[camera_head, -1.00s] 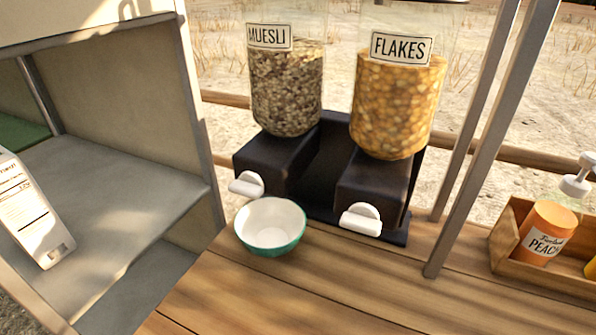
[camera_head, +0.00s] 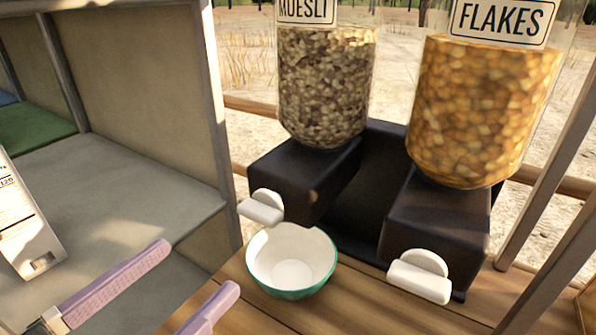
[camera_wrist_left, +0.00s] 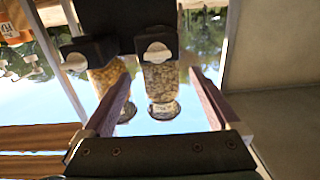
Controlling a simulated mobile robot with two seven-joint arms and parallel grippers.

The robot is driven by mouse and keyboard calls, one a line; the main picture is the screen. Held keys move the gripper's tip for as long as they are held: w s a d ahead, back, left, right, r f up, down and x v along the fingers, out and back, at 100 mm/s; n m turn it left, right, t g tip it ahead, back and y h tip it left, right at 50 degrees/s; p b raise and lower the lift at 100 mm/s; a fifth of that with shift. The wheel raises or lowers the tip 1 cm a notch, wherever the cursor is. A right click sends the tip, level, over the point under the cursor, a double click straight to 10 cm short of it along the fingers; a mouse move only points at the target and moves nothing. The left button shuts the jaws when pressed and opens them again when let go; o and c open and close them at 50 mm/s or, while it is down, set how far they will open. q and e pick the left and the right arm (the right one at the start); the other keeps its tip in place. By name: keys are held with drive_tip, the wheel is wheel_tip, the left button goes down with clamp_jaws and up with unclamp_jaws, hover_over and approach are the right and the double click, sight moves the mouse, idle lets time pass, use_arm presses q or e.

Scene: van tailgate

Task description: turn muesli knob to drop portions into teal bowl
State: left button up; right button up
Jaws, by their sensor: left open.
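The muesli dispenser, a clear jar of muesli (camera_head: 325,85) on a dark base, stands at the back centre in the head view. Its white knob (camera_head: 263,207) sticks out at the front. The teal bowl (camera_head: 290,272), white inside, stands upright below that knob and looks empty. My left gripper (camera_head: 198,268), with two lilac fingers, is open and empty, to the left of the bowl and lower left of the knob. The left wrist view is upside down; there the muesli knob (camera_wrist_left: 158,52) shows between the open fingers, apart from them. My right gripper is not in view.
The flakes dispenser (camera_head: 484,110), with its own white knob (camera_head: 422,277), stands right of the muesli. A grey shelf unit (camera_head: 110,180) with a white carton (camera_head: 22,225) is on the left. Metal posts rise at the right. The wooden counter has free room in front of the bowl.

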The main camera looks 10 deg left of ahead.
sight(252, 217)
use_arm(q)
drive_tip(key=x, duration=0.9)
drive_tip(key=shift+w+d+r, duration=0.2)
drive_tip(key=shift+w+d, duration=0.1)
drive_tip(key=shift+d, duration=0.05)
drive_tip(key=c, duration=1.4)
drive_tip(key=shift+m, duration=0.5)
